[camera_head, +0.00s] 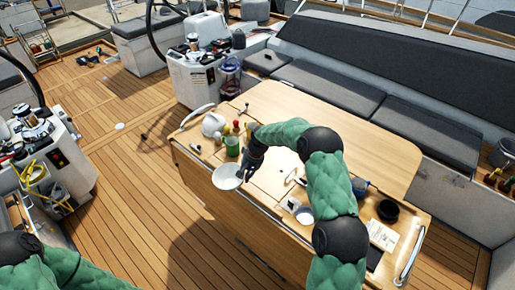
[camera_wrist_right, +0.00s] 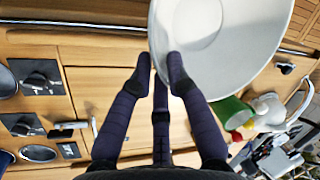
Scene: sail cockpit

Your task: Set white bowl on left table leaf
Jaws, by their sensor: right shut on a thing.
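The white bowl (camera_head: 227,177) is held at its rim by my right gripper (camera_head: 246,169), over the near left edge of the wooden table (camera_head: 270,185). The bowl looks clear of the table top. In the right wrist view the bowl (camera_wrist_right: 240,45) fills the upper right, with the fingers of the right gripper (camera_wrist_right: 160,62) at its rim. The table's near side panel (camera_head: 222,202) is below the bowl; I cannot tell whether it is the left leaf hanging down. My left arm shows at the bottom left, but its gripper is out of view.
A green bottle (camera_head: 232,146) and a white teapot-like item (camera_head: 212,125) stand close behind the bowl. A black bowl (camera_head: 388,209) and a paper sheet (camera_head: 381,235) lie at the table's right end. The far table top (camera_head: 350,130) is mostly clear. Grey benches run behind.

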